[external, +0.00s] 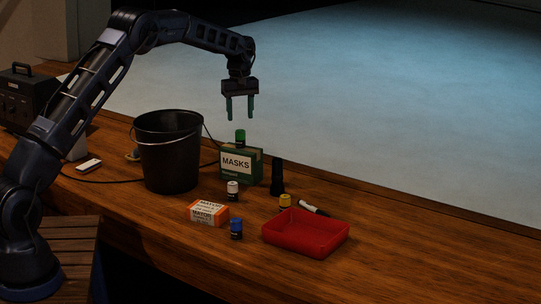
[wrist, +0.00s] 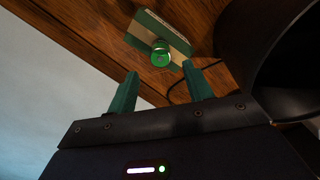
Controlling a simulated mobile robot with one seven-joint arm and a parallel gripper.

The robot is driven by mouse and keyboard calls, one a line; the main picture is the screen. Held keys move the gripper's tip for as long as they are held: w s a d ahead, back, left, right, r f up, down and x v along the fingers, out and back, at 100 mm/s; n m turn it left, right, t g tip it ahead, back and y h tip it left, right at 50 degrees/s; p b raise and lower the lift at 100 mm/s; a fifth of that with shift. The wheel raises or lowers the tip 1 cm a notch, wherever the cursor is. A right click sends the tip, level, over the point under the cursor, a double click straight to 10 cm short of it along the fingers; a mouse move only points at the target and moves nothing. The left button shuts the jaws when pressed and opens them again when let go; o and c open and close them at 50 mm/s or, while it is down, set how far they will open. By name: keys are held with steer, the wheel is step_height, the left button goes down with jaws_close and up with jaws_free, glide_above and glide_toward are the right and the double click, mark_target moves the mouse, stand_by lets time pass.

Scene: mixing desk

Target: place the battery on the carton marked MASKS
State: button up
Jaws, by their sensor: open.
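The green carton with a white MASKS label (external: 236,163) stands upright on the wooden desk, right of the bucket. A small green-topped cylinder (external: 240,136) stands upright on its top; it looks like a battery, but its markings are too small to read. In the wrist view, the green cylinder (wrist: 161,52) stands on the carton top (wrist: 150,24), beyond my fingers. My gripper (external: 240,117) points down above the cylinder, open and empty, with a gap between fingertips and cylinder. Its two green fingers (wrist: 159,71) also show apart in the wrist view.
A black bucket (external: 168,160) stands close left of the carton. A dark upright cylinder (external: 277,177) is to its right. In front are small white-topped (external: 232,190), blue-topped (external: 236,229) and yellow-topped (external: 285,200) cylinders, an orange-white box (external: 208,213), a marker (external: 313,208) and a red tray (external: 306,238).

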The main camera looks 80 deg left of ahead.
steer(key=shift+r, duration=2.3)
steer(key=s+d+r+m+t, duration=0.1)
steer(key=d+r+m, duration=0.1)
steer(key=d+r, duration=0.6)
steer(key=d+r+m, duration=0.2)
steer(key=d+r, duration=0.2)
steer(key=d, duration=0.7)
steer(key=s+d+r+m+t, duration=0.1)
steer(key=d+r+m, duration=0.1)
steer(key=d+r, duration=0.65)
steer(key=s+d+r+m, duration=0.25)
steer(key=s+d, duration=0.25)
steer(key=d, duration=0.5)
steer(key=s+d+r+m, duration=0.1)
steer(key=s+d+m, duration=0.25)
steer(key=d, duration=0.65)
steer(key=s+d+f+m+t, duration=0.1)
steer(key=s+d+f+m, duration=0.3)
steer(key=s+d, duration=0.5)
steer(key=s+d+f+m+t, duration=0.1)
steer(key=s+d+f+m, duration=0.3)
steer(key=s+d, duration=0.6)
steer(key=s+f, duration=0.1)
steer(key=s, duration=0.7)
steer(key=shift+s+t, duration=0.15)
steer(key=shift+t, duration=0.15)
